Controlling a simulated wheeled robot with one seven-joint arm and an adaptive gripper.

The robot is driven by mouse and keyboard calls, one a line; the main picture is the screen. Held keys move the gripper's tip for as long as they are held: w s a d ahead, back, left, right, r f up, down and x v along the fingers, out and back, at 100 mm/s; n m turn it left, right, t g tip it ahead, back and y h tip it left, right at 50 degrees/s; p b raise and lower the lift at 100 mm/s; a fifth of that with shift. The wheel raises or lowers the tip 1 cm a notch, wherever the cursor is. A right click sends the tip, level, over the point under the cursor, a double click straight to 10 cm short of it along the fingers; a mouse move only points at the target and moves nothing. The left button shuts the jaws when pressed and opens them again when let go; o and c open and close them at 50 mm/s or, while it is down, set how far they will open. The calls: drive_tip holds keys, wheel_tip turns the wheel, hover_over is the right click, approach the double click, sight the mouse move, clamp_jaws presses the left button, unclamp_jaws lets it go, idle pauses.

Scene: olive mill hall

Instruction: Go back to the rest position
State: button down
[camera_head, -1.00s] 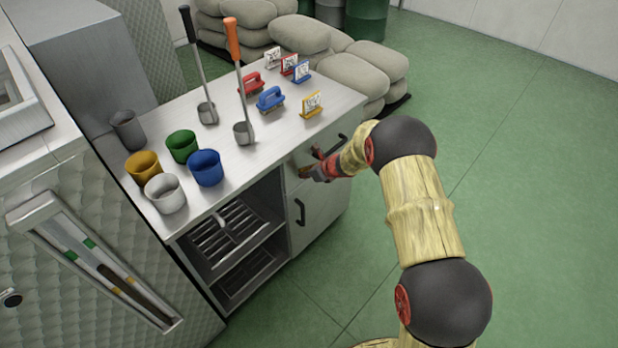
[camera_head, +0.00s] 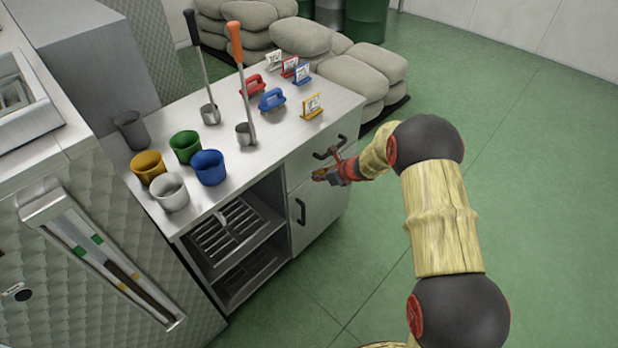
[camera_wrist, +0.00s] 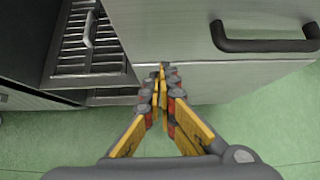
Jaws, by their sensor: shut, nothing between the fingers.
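My gripper (camera_head: 322,174) is shut and empty in the head view, in front of the cabinet's drawer side at the right end of the bench. In the wrist view its yellow and grey fingers (camera_wrist: 161,72) meet at the tips, with the cabinet front beyond them. The black drawer handle (camera_head: 330,147) is just behind and above the gripper in the head view; a black handle (camera_wrist: 265,44) also shows at upper right in the wrist view, apart from the fingers.
The bench top (camera_head: 236,168) holds several cups, two ladles, a red brush (camera_head: 252,85), a blue brush (camera_head: 272,99) and small label stands. Below is an open shelf with a rack (camera_head: 225,232). Sacks (camera_head: 365,75) lie behind. Green floor (camera_head: 540,180) on the right is clear.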

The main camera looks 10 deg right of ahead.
drive_tip(key=p+v, duration=0.1)
drive_tip(key=v, duration=0.5)
drive_tip(key=shift+s, duration=0.2)
drive_tip(key=shift+f, duration=0.2)
